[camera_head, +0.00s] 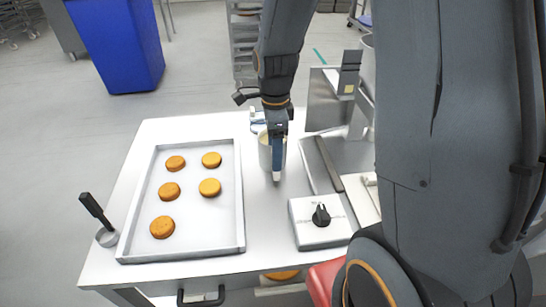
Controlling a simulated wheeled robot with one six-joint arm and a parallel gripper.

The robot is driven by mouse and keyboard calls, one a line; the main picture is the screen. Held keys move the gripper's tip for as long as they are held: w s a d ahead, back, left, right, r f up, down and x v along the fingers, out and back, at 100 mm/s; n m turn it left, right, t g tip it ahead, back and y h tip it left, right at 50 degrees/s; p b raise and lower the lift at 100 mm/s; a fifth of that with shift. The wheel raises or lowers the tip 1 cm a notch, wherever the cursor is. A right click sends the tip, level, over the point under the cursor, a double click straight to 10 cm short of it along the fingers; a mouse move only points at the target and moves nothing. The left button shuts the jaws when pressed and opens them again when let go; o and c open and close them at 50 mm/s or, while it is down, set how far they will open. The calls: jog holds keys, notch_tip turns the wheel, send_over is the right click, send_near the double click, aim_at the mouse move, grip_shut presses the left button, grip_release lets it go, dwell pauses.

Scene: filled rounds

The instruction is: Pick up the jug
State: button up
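A pale, cream-grey jug (264,155) stands on the white table, to the right of the baking tray's far part. My gripper (277,174) points down at the jug, in front of its right part from this view. A finger with a light tip overlaps the jug's side and hides part of it. Only one finger shows clearly, so I cannot tell whether the fingers are open, or shut on the jug's wall. The jug looks upright and appears to rest on the table.
A metal tray (241,215) with several orange-brown rounds fills the table's left. A black-handled scoop (106,238) lies at the left edge. A box with a black knob (319,236) and a steel tray with a long tool (329,165) are right. A blue bin (117,45) stands behind.

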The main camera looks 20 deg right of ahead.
jog(key=shift+s+d+f+p, duration=0.15)
jog(key=shift+f+p, duration=0.15)
jog(key=shift+f, duration=0.75)
jog(key=shift+s+a+f+p, duration=0.1)
jog(key=shift+f+p, duration=0.15)
jog(key=shift+f, duration=0.8)
jog(key=shift+s+d+f+p, duration=0.15)
jog(key=shift+f+p, duration=0.15)
jog(key=shift+f, duration=0.75)
jog(key=shift+a, duration=0.1)
jog(key=shift+c, duration=0.2)
jog(key=c, duration=1.5)
